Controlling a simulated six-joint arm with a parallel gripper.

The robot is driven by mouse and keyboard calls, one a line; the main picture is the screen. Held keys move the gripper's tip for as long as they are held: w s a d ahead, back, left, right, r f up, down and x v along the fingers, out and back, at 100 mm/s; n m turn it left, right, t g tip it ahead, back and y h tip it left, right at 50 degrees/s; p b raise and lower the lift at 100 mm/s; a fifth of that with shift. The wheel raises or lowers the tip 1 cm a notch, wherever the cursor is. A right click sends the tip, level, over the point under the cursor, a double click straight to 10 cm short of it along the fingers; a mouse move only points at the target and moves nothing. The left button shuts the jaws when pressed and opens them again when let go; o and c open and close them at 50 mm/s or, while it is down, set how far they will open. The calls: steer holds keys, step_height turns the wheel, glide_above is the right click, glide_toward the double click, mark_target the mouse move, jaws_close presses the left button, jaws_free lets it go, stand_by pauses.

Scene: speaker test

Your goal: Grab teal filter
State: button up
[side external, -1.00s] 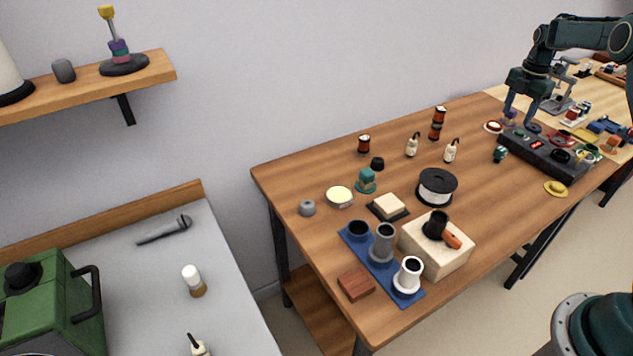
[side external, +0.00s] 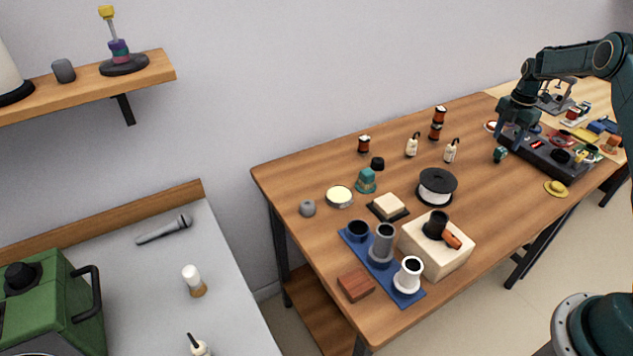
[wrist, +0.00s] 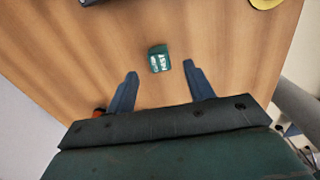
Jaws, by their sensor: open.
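A small dark teal piece with white lettering, which looks like the teal filter (wrist: 159,59), lies on the wooden table in the wrist view. It also shows in the side view (side external: 500,155), left of the black control box. My gripper (wrist: 160,70) is open, with its two blue fingers on either side of the piece's line and nothing held between them. In the side view my gripper (side external: 509,143) hangs just above and beside the piece; the exact gap is unclear. Another teal object (side external: 366,181) stands farther left on the table.
The black box (side external: 548,155) with a red display stands right of my gripper. A yellow hat-shaped piece (side external: 556,188) lies in front. Two cream bottles (side external: 450,151) and a dark spool (side external: 437,187) stand to the left. Bare table surrounds the small teal piece.

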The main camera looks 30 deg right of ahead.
mark_target(502, 149)
steer(key=shift+f, duration=2.55)
steer(key=shift+c, duration=0.4)
steer(key=c, duration=1)
